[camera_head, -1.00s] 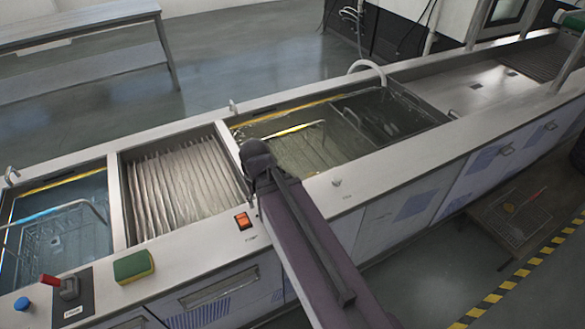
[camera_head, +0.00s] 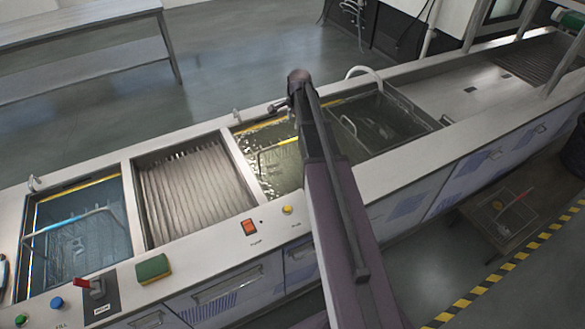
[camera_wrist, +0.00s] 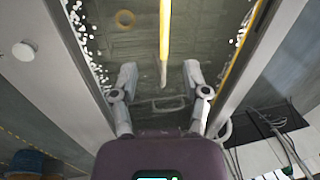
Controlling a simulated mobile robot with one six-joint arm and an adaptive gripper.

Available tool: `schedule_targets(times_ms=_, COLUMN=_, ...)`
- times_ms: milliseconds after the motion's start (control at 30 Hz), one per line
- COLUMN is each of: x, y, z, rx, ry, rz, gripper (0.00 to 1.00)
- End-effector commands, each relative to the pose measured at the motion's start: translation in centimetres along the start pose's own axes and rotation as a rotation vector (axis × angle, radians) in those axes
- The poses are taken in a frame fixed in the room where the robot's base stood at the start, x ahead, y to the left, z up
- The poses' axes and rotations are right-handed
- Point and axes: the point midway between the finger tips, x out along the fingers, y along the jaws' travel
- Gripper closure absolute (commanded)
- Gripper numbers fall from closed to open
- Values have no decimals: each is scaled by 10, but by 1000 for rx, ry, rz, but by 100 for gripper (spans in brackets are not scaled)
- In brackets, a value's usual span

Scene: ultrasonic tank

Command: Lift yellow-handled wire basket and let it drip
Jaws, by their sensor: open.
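The yellow handle (camera_head: 288,142) of the wire basket shows in the middle tank, left of my arm. The basket wires (camera_head: 272,163) lie under the water and are only dimly visible. In the wrist view the yellow handle bar (camera_wrist: 165,32) runs lengthwise, its near end ahead of and between my fingers. My gripper (camera_wrist: 161,76) is open and empty above this tank, the fingers standing on either side of the bar's line without visible contact. In the head view my arm hides the gripper and part of the basket.
A blue-handled basket (camera_head: 72,220) sits in the left tank. A ribbed drain section (camera_head: 195,190) lies between the tanks. A green-yellow sponge (camera_head: 153,268), an orange switch (camera_head: 250,227) and a red lever (camera_head: 82,284) are on the front rim. A curved white pipe (camera_head: 366,72) stands behind.

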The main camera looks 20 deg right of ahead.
Motion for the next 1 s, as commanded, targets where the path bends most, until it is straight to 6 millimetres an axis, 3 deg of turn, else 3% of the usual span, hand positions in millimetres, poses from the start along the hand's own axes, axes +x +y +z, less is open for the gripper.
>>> schedule_targets(times_ms=133, x=-4, y=-6, z=-12, rx=57, ry=2, rz=-7, gripper=40)
schedule_targets(times_ms=567, x=-2, y=-6, z=-13, rx=60, ry=3, rz=-7, gripper=40)
schedule_targets(times_ms=1000, x=28, y=-5, z=-13, rx=60, ry=3, rz=-7, gripper=40)
